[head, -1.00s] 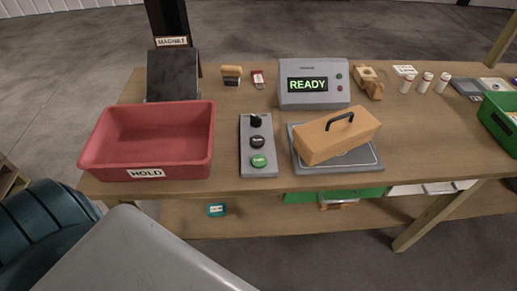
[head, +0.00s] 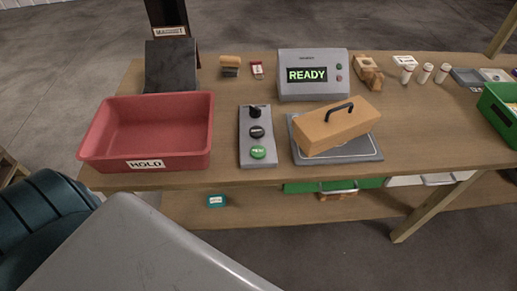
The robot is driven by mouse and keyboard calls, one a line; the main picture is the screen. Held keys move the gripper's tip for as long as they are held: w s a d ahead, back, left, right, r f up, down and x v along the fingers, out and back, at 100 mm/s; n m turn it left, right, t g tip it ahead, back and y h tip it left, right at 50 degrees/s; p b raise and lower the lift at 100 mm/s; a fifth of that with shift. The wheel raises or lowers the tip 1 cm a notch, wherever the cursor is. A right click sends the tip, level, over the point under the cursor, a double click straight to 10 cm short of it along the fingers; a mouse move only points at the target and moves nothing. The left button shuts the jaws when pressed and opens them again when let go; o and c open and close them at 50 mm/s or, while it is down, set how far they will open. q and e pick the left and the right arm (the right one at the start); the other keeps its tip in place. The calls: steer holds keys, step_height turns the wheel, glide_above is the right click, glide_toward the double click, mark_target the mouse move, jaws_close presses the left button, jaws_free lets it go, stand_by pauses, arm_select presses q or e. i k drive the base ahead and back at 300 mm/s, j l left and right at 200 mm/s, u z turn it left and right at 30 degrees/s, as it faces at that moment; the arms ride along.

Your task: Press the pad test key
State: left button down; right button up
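A grey key panel (head: 257,136) lies on the table left of the middle. It has a black knob (head: 254,111) at the back, a black key (head: 256,132) in the middle and a green key (head: 258,152) at the front. The key labels are too small to read, so I cannot tell which one is the pad test key. A grey pad (head: 367,154) lies to the right, with a wooden block with a black handle (head: 337,124) resting on it at an angle. A grey display box (head: 313,75) behind reads READY. Neither gripper is in view.
A red HOLD bin (head: 146,132) stands left of the panel. A dark sloped block (head: 171,66) marked MAGNET above, a brush (head: 230,67), white bottles (head: 425,74) and a green bin (head: 497,113) also stand on the table (head: 437,140). The table front by the panel is clear.

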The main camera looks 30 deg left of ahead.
mark_target(257, 152)
steer(key=u, duration=0.2)
steer(key=i+l+u, duration=0.15)
steer(key=l+u, duration=0.95)
steer(key=l, duration=1.2)
